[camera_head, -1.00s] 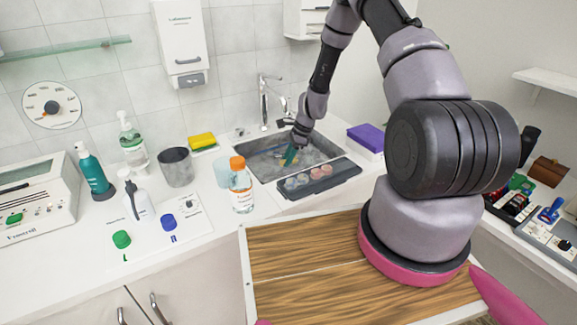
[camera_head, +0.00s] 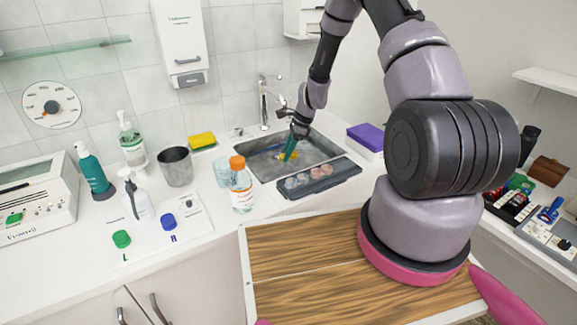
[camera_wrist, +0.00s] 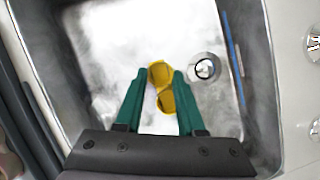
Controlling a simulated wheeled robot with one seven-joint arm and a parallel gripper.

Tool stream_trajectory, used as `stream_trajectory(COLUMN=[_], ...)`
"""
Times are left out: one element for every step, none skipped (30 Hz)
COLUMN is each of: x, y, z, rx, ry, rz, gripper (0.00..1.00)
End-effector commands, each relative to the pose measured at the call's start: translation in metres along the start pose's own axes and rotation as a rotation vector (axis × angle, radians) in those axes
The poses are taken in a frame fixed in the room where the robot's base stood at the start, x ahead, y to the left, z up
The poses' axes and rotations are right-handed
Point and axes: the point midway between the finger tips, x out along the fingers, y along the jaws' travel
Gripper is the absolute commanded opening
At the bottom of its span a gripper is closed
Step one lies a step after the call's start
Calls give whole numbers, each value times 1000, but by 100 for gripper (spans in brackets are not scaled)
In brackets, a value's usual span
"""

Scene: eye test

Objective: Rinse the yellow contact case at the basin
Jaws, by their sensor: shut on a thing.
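The yellow contact case (camera_wrist: 162,102) is between the two green fingers of my gripper (camera_wrist: 160,74) in the wrist view. It looks like two joined round cups, and the fingers are shut on it. The basin (camera_wrist: 78,60) is a grey metal sink; its floor looks bright and hazy, with a round drain (camera_wrist: 204,68) right of the case. In the head view, my gripper (camera_head: 288,152) is over the basin (camera_head: 322,146), with a little yellow of the case (camera_head: 283,156) showing at the fingertips. I cannot tell whether water runs on the case.
A tap (camera_head: 264,105) stands behind the basin. A dark tray with round cups (camera_head: 320,178) lies along its front edge. An orange-capped bottle (camera_head: 241,190) and a clear cup (camera_head: 222,172) stand left of it. A purple block (camera_head: 366,135) is at right.

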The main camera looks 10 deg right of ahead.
Motion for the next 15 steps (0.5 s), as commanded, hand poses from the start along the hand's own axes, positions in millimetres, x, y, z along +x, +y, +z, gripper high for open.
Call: stream_trajectory(x=[-4,-6,-9,-12,-14,-17,-19,-21,-24,-27,-29,-32,-34,-36,-39], y=[0,0,0,0,0,0,0,0,-1,-1,-1,0,0,-1,-1], z=[2,3,4,5,6,7,8,9,10,11,12,13,14,15,16], rx=[-1,-1,-1,-1,-1,-1,-1,-1,-2,-2,-3,-3,-3,-3,-3], ry=[1,1,1,0,0,0,0,1,1,1,1,1,1,1,1], rz=[-1,-1,-1,-1,-1,-1,-1,-2,-2,-2,-2,-1,-1,-1,-2], gripper=[0,0,0,0,0,0,0,0,0,0,0,0,0,0,0])
